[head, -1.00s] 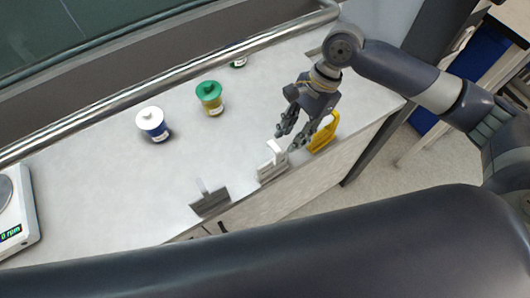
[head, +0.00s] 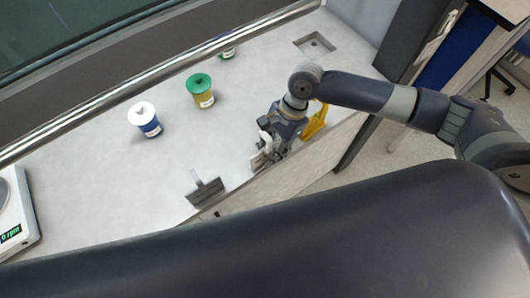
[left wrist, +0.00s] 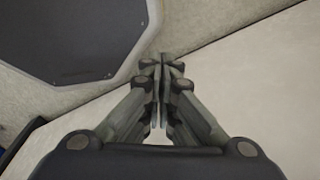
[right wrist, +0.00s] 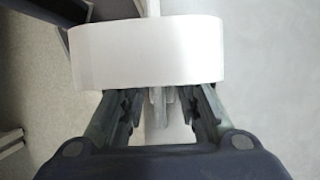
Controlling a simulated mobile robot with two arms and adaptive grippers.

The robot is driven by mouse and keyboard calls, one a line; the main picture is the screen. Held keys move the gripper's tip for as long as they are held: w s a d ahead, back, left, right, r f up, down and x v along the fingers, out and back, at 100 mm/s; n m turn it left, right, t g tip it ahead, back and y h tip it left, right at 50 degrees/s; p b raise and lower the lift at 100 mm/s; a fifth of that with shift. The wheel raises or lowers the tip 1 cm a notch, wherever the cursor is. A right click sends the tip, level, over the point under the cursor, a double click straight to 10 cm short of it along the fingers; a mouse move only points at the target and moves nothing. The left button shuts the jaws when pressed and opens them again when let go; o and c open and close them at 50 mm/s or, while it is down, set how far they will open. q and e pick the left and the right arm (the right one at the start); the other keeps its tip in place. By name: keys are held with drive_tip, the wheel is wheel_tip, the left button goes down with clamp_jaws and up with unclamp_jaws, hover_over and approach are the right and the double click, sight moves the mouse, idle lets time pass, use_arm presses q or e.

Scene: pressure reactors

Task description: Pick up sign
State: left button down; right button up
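Three upright sign-like pieces stand along the counter's front edge: a grey one (head: 208,192), a white one (head: 259,160) and a yellow one (head: 315,122). The task does not say which sign is meant. My right gripper (head: 272,150) is low at the white piece and partly hides it. In the right wrist view, the white piece's broad face (right wrist: 147,52) lies just beyond the fingertips. The right fingers (right wrist: 162,103) are apart, with a thin pale part between them; I cannot tell whether they touch it. My left gripper (left wrist: 162,65) shows in the left wrist view, fingertips together and empty.
A device with an rpm display (head: 12,220) is at the far left. The middle of the counter (head: 110,180) is clear.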

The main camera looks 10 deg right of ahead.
sight(269, 148)
use_arm(q)
drive_tip(key=shift+s, duration=0.1)
use_arm(e)
drive_tip(key=shift+c, duration=0.2)
clamp_jaws()
use_arm(q)
drive_tip(key=shift+s, duration=0.45)
drive_tip(key=shift+f, duration=0.1)
